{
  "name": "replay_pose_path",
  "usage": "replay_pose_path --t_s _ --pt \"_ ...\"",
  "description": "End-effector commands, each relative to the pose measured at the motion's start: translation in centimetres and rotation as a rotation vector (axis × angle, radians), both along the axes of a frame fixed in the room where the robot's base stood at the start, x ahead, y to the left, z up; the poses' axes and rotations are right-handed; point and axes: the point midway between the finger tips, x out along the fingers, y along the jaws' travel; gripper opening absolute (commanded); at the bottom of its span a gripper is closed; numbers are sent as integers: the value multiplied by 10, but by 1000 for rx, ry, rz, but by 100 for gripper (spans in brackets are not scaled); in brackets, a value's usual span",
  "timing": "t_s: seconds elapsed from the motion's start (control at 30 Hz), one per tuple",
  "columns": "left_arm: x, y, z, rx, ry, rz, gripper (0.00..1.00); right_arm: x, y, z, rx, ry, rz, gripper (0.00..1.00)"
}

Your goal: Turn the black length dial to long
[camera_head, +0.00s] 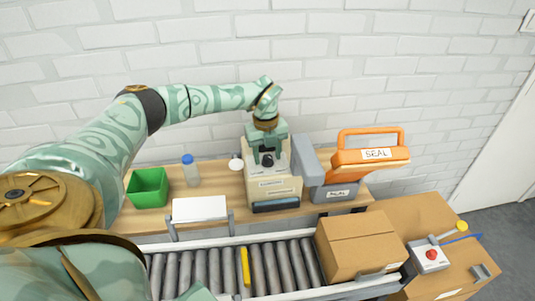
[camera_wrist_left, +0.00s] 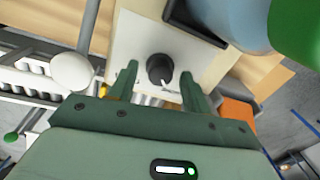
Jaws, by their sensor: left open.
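The black length dial (camera_head: 267,160) sits on top of a cream machine (camera_head: 275,187) on the wooden bench. In the left wrist view the dial (camera_wrist_left: 160,69) is round and dark, with a pale pointer mark towards its lower side. My left gripper (camera_head: 267,153) is above the machine top. Its two fingers (camera_wrist_left: 158,75) are open, one on each side of the dial, with gaps showing between them and it. I cannot tell how far down the fingers reach. The label by the dial is too small to read. My right gripper is not seen.
A green bin (camera_head: 147,188), a bottle with a blue cap (camera_head: 190,170) and a white pad (camera_head: 199,208) are left of the machine. An orange-handled sealer (camera_head: 370,157) stands close on its right. A roller conveyor (camera_head: 205,269) with a cardboard box (camera_head: 361,243) runs in front.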

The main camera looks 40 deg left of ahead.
Motion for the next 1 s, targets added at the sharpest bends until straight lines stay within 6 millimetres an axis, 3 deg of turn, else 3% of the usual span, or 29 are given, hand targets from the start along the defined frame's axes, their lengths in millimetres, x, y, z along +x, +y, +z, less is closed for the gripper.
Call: replay_pose_path --t_s 0.07,0.23,0.67,1.0 --pt "0 0 0 0 0 0 48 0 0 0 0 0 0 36" --pt "0 0 0 0 0 0 4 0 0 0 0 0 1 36" --pt "0 0 2 0 1 -62 4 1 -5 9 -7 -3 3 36" --pt "0 0 5 0 0 -315 4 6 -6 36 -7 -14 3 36"
